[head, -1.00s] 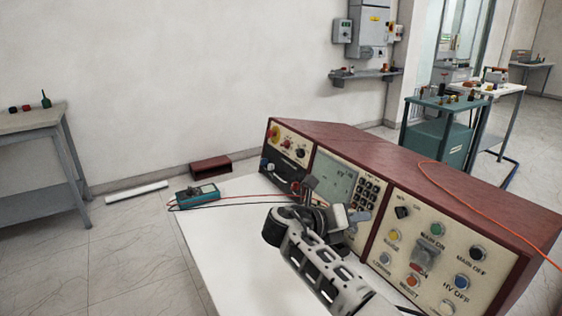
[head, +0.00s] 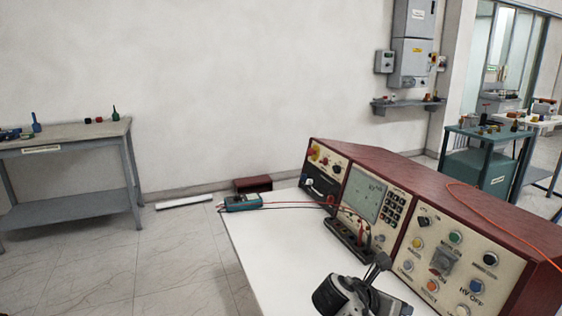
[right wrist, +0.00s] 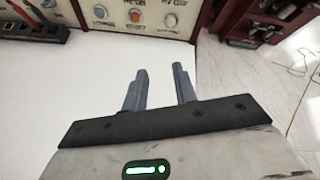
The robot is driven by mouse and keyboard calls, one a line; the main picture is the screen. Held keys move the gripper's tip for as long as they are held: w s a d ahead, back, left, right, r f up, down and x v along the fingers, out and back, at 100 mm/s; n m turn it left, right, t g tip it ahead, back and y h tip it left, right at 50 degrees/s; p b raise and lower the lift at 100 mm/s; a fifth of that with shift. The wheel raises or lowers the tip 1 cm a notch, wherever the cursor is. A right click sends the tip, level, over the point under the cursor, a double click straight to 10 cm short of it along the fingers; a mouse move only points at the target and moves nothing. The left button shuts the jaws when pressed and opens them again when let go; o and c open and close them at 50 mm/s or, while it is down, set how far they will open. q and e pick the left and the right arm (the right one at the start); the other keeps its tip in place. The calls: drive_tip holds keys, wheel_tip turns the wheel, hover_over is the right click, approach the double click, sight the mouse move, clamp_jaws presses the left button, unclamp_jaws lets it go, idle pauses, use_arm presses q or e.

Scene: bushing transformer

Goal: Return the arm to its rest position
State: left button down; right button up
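My right gripper (head: 380,268) shows low in the head view, in front of the red control console (head: 455,192) and above the white table top (head: 265,235). In the right wrist view its two fingers (right wrist: 160,70) stand apart with nothing between them. They are clear of the console's buttons and knobs (right wrist: 135,16). The console's screen (head: 362,195) shows plainly. My left gripper is not in view.
A teal multimeter (head: 242,202) with red and black leads lies at the table's far left edge. A dark terminal strip (head: 348,240) stands before the console. A grey bench (head: 65,145) is at left, with open floor between. An orange cable (head: 480,195) crosses the console top.

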drive_tip(key=s+a+f+m+g+y, duration=0.1)
drive_tip(key=s+f+m+y, duration=0.2)
drive_tip(key=s+f+m, duration=0.4)
drive_tip(key=s+a+f+m+y, duration=0.1)
drive_tip(key=s+f+m+y, duration=0.3)
drive_tip(key=s, duration=0.5)
drive_tip(key=s+a+r+m+y, duration=0.1)
drive_tip(key=s+r+m+y, duration=0.4)
drive_tip(key=s+m, duration=0.85)
drive_tip(key=w+a+f+t+y, duration=0.1)
drive_tip(key=w+a+f+t, duration=0.3)
drive_tip(key=f, duration=0.5)
drive_tip(key=shift+w+a+t, duration=0.4)
drive_tip(key=shift+a+t, duration=0.2)
drive_tip(key=shift+t, duration=0.6)
